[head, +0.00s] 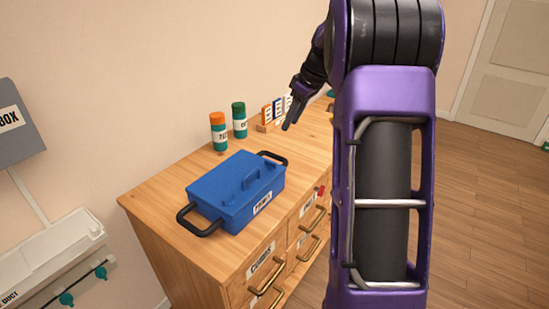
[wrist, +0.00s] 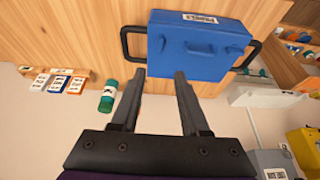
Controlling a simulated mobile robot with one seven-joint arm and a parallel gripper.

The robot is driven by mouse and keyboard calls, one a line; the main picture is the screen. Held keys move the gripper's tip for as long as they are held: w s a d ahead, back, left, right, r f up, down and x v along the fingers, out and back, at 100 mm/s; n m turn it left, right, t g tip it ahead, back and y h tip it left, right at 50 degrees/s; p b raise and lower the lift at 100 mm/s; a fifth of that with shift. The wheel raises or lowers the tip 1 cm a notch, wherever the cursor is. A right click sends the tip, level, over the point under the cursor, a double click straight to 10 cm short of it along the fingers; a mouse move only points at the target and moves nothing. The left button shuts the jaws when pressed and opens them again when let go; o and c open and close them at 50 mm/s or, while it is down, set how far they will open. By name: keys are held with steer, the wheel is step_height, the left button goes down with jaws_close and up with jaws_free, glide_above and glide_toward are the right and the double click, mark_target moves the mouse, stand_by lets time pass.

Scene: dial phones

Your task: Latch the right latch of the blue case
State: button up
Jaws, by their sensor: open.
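The blue case (head: 225,190) sits on the wooden cabinet top (head: 155,200), with a raised blue handle on its lid and a label on its front. It has a black loop handle at each end, the near-left one (head: 186,222) and the far-right one (head: 273,155). The lid looks down. The latches are too small to tell apart or to judge. My gripper (head: 290,118) is beyond the case's far-right end, above the cabinet. In the wrist view my gripper (wrist: 159,74) is open and empty, with the blue case (wrist: 185,65) ahead of its fingertips.
An orange-capped bottle (head: 219,135) and a green bottle (head: 239,121) stand behind the case by the wall. Several small labelled boxes (head: 268,114) stand further right. Drawers with brass handles (head: 265,277) line the cabinet front.

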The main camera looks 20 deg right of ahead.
mark_target(271, 161)
steer(key=b+x, duration=0.1)
steer(key=x, duration=1.6)
jaws_close()
